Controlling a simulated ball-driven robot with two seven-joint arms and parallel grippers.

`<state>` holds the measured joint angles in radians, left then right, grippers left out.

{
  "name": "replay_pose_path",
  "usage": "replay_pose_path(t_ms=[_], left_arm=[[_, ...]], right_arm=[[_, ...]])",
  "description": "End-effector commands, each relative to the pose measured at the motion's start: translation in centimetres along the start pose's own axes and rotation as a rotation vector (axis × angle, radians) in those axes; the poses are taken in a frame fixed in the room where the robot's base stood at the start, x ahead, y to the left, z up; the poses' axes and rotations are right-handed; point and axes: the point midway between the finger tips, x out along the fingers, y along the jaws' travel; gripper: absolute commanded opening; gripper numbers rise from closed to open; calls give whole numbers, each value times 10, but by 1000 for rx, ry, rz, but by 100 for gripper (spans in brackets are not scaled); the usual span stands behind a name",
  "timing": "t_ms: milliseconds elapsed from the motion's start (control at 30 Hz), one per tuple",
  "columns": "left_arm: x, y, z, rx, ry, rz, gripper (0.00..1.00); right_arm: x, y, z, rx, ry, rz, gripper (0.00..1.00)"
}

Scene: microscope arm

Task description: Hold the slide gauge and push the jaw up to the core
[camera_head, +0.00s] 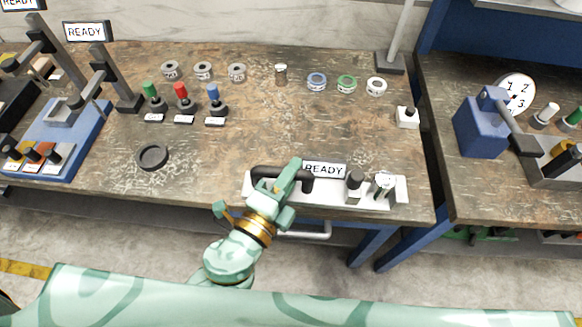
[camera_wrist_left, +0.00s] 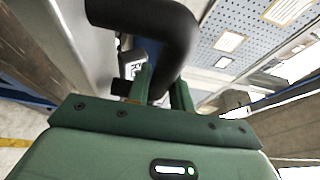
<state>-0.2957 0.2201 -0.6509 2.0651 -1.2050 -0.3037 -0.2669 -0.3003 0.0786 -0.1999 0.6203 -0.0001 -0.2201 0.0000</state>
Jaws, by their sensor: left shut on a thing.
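The slide gauge (camera_head: 337,197) is a long white base near the front edge of the bench. It carries a READY display (camera_head: 324,170), a black bent handle (camera_head: 268,171) at its left, a black-topped post (camera_head: 355,182) and a round metallic part (camera_head: 384,180) at its right. I cannot tell which part is the jaw and which is the core. My left gripper (camera_head: 293,178) is shut on the black handle, reaching in from the front. In the left wrist view the handle (camera_wrist_left: 160,18) curves down between my two fingers (camera_wrist_left: 160,88). My right gripper is out of view.
A black ring (camera_head: 152,157) lies left of the gauge. Green, red and blue knobs (camera_head: 181,98) and several small rings (camera_head: 237,73) stand further back. A white block (camera_head: 407,117) stands behind the gauge at the right. The bench middle is clear.

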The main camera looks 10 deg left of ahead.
Motion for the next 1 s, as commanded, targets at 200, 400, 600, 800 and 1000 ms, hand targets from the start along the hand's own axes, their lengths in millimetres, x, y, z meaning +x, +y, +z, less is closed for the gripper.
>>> replay_pose_path(t_ms=[200,400,600,800,1000], left_arm=[[1,-4,0,-8,2,-8,0],[6,2,2,-7,1,-8,0],[14,10,7,-7,1,-8,0],[22,17,11,-8,2,-9,0],[30,24,15,-7,2,-8,0]], right_arm=[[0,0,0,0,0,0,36],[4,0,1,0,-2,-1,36],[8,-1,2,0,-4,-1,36],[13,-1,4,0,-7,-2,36],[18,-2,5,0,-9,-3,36]])
